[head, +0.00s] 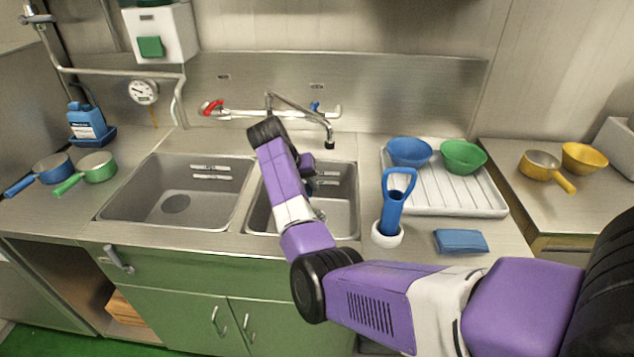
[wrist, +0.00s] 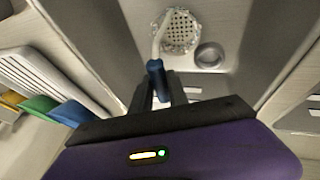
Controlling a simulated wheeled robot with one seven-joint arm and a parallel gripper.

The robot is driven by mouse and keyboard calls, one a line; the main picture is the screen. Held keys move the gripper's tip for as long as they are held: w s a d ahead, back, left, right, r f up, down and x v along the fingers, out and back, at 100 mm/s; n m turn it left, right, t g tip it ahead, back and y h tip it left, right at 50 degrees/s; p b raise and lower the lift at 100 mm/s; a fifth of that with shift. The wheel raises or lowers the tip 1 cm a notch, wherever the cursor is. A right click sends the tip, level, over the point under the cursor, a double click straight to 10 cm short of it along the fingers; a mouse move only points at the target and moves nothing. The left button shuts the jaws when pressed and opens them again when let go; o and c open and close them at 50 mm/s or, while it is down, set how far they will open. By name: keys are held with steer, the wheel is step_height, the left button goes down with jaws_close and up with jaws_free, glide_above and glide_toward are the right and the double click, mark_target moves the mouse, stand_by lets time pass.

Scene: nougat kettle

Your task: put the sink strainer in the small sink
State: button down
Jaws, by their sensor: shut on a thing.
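The sink strainer (wrist: 182,32) is a pale perforated disc on a bent white rod with a blue grip (wrist: 155,72). In the wrist view my gripper (wrist: 160,90) is shut on the blue grip, and the disc hangs beyond the fingertips. The small sink (head: 338,207) is the right basin in the head view, and my forearm reaches over it. I cannot tell how high the disc is above the floor. My arm hides most of the strainer in the head view.
The larger sink (head: 150,200) is to the left. A faucet (head: 305,112) stands behind the basins. Right of the small sink are a blue-handled tool in a white holder (head: 388,238), a blue sponge (head: 460,241) and a white drainboard (head: 480,200) with two bowls.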

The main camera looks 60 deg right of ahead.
steer(key=d, duration=0.1)
steer(key=d+p, duration=0.1)
steer(key=s+d+f, duration=0.1)
steer(key=shift+d, duration=0.4)
steer(key=shift+f, duration=0.1)
steer(key=shift+f, duration=0.15)
steer(key=c, duration=1.3)
jaws_free()
steer(key=b+v, duration=0.1)
steer(key=v, duration=1.1)
